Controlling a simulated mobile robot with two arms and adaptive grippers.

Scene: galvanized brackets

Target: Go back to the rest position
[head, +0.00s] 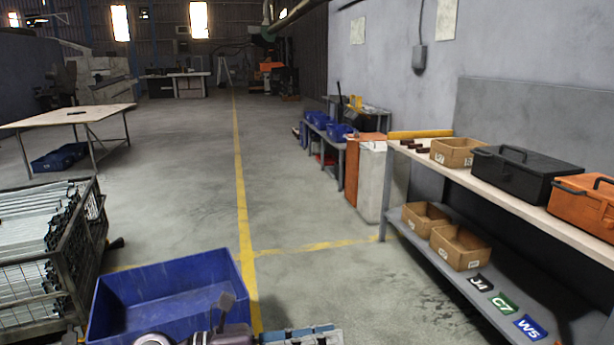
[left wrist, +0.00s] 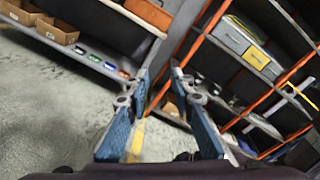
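My left gripper (head: 318,335) shows at the bottom edge of the head view, partly cut off, just right of the blue bin. In the left wrist view its two fingers (left wrist: 161,76) stand apart with nothing between them. My right gripper is in neither view. Galvanized brackets (head: 28,235) lie stacked in a wire-mesh crate (head: 62,288) at the left of the head view. The blue bin (head: 190,318) stands between the crate and my left gripper; the part of its inside that shows looks empty.
A table (head: 85,113) stands at the far left. Shelving with orange posts (left wrist: 187,60) shows in the left wrist view. The floor ahead is clear.

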